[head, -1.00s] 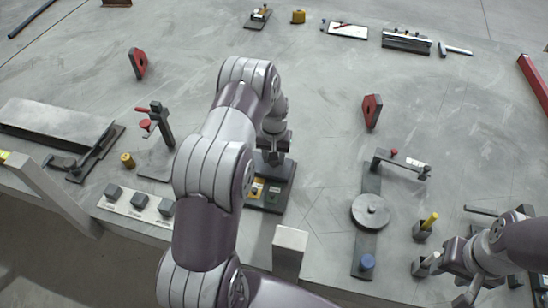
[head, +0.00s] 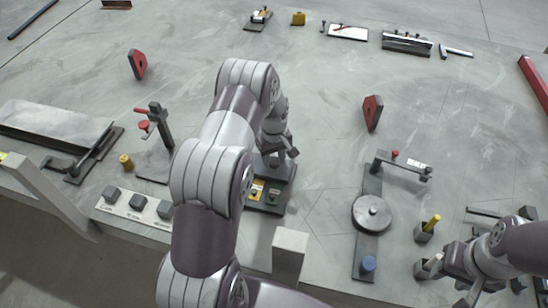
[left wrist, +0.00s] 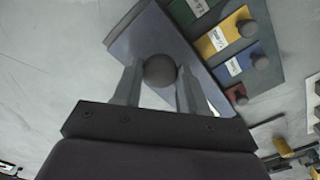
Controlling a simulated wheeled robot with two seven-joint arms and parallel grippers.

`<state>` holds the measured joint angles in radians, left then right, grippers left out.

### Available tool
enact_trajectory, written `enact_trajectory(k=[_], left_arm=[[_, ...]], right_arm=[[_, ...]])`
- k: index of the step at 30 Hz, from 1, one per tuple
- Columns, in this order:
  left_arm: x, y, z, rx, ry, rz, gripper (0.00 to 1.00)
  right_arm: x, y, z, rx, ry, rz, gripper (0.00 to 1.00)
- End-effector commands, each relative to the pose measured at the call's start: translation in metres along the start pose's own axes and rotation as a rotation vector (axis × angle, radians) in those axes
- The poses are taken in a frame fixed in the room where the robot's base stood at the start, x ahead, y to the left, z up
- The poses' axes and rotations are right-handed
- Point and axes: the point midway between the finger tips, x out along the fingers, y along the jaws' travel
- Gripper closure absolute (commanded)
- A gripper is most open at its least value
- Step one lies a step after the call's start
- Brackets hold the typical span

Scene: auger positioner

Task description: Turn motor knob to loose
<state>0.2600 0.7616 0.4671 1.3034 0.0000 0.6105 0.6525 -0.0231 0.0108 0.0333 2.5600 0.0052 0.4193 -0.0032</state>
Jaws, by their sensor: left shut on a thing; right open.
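In the left wrist view a dark round knob (left wrist: 160,70) sits between the two fingers of my left gripper (left wrist: 158,85), in front of a grey-blue plate (left wrist: 140,35). The gripper is shut on this knob. In the head view my left gripper (head: 280,148) is over the back of a dark stand (head: 268,210) with yellow and green labels; the knob is hidden there. The left wrist view also shows green, yellow (left wrist: 220,38), blue (left wrist: 242,64) and red labelled patches with small dark knobs. My right gripper (head: 462,285) is open and empty at the lower right.
A round disc on a long plate (head: 372,212) stands right of my left arm. A red-handled clamp post (head: 160,130) stands left of it. Small holders, one with a yellow peg (head: 430,222), are near my right gripper.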

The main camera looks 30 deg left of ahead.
Motion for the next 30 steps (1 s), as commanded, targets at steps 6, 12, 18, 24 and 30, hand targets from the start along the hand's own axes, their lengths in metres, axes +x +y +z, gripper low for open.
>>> enact_trajectory(k=[6,12,18,24,30], left_arm=[[-0.002,0.001,-0.002,-0.01,0.004,0.003,0.89],[-0.002,0.001,-0.002,-0.009,0.005,0.003,0.89],[-0.001,0.001,-0.001,-0.009,0.003,0.002,0.33],[-0.001,0.0,-0.001,-0.008,0.002,0.002,0.33],[-0.032,0.001,-0.002,-0.008,0.007,0.005,0.33]], right_arm=[[0.0,0.0,0.0,0.0,0.0,0.0,0.57],[0.0,0.0,0.0,0.0,0.0,0.0,0.57],[0.0,0.0,0.0,0.0,0.0,0.0,0.57],[0.0,0.0,0.0,0.0,0.0,0.0,0.57],[0.007,0.0,0.001,0.0,0.0,0.0,0.57]])
